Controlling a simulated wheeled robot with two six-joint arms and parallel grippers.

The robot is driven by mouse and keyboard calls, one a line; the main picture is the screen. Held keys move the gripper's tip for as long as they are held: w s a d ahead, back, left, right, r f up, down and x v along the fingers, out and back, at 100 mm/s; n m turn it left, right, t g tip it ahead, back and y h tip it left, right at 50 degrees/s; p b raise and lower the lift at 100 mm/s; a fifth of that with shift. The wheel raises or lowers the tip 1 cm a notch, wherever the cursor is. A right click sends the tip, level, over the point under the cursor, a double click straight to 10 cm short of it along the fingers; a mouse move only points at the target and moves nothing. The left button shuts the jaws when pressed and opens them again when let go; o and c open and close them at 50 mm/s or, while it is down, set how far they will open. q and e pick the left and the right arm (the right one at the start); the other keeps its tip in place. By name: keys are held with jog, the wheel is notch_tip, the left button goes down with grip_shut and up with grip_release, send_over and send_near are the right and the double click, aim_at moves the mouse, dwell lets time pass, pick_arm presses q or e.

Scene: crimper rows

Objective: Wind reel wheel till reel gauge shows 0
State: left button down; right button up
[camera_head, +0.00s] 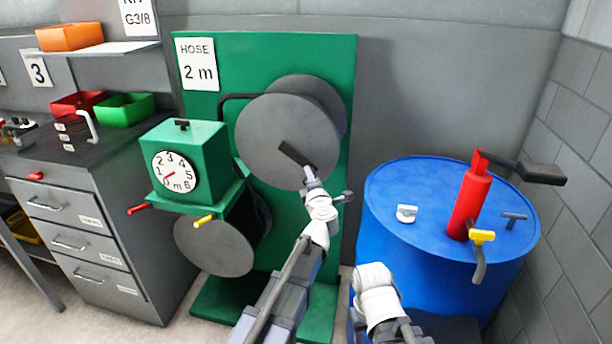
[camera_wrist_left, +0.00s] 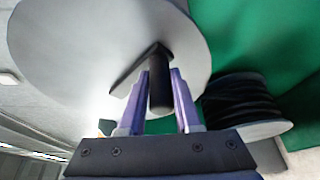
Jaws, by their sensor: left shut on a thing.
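The reel wheel (camera_head: 270,130) is a large grey disc on the green hose stand, with a black crank arm (camera_head: 294,153) on its face. In the left wrist view the black handle (camera_wrist_left: 161,92) stands out from the disc between my purple fingers. My left gripper (camera_head: 310,178) is shut on this handle; it also shows in the left wrist view (camera_wrist_left: 160,100). The reel gauge (camera_head: 174,171) is a white dial on a green box. Its small red needle points to the lower left, around the 0 to 1 end. My right gripper's fingers do not show.
A lower reel (camera_head: 212,247) sits under the gauge box, with red (camera_head: 138,209) and yellow (camera_head: 204,222) levers sticking out. A blue drum (camera_head: 400,250) with a red pump (camera_head: 468,205) stands at right. A grey drawer cabinet (camera_head: 75,225) stands at left.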

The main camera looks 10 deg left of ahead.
pick_arm(q)
jog(key=shift+d+r, duration=0.1)
jog(key=shift+r, duration=0.2)
dwell(0.4)
jog(key=c, duration=0.6)
grip_release()
jog(key=shift+s, duration=0.1)
jog(key=v, duration=0.7)
jog(key=shift+s+p, duration=0.25)
jog(key=shift+p, duration=0.15)
jog(key=shift+d, duration=0.1)
